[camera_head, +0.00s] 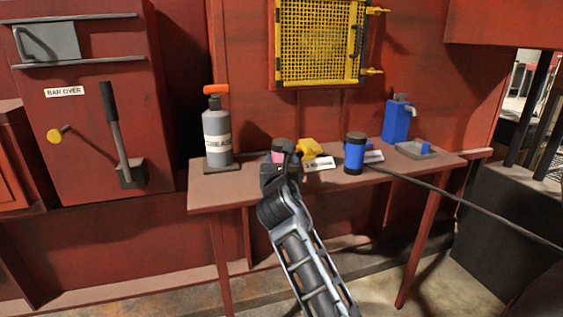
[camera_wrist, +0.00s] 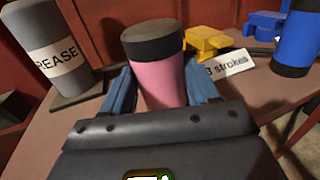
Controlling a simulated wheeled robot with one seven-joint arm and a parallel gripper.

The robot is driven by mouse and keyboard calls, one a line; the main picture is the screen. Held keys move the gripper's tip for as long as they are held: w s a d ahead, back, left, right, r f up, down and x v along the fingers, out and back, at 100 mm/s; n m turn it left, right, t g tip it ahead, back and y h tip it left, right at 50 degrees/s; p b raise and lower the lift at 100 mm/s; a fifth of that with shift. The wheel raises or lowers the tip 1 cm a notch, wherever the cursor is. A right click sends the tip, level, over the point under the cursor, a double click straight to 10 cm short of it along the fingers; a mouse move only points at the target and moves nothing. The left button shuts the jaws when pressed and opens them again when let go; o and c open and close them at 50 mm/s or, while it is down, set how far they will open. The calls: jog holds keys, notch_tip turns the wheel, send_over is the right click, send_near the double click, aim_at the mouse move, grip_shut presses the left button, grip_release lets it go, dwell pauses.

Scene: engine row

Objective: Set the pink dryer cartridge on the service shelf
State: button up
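The pink dryer cartridge (camera_wrist: 160,78) has a black cap and looks upright in the wrist view. My gripper's (camera_wrist: 161,88) blue fingers lie along its two sides with no clear gap, so it looks shut on the cartridge. The palm hides the cartridge's lower end; I cannot tell whether it rests on the surface below. In the head view, a bit of the pink cartridge (camera_head: 278,156) shows behind my gripper (camera_head: 283,168), above the reddish-brown shelf (camera_head: 225,192). I cannot tell whether this is the service shelf.
A grey grease bottle (camera_head: 217,138) with an orange top stands left. A yellow block (camera_head: 311,148) and a "3 strokes" card (camera_head: 320,164) lie right of my gripper. Further right are a blue cartridge (camera_head: 355,155), a blue dispenser (camera_head: 396,121) and a grey tray (camera_head: 416,152). A dark cable crosses the right side.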

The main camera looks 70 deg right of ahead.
jog(key=o, duration=0.4)
jog(key=shift+r, duration=0.15)
jog(key=p+v, duration=0.1)
jog(key=v, duration=1.1)
jog(key=shift+s, duration=0.1)
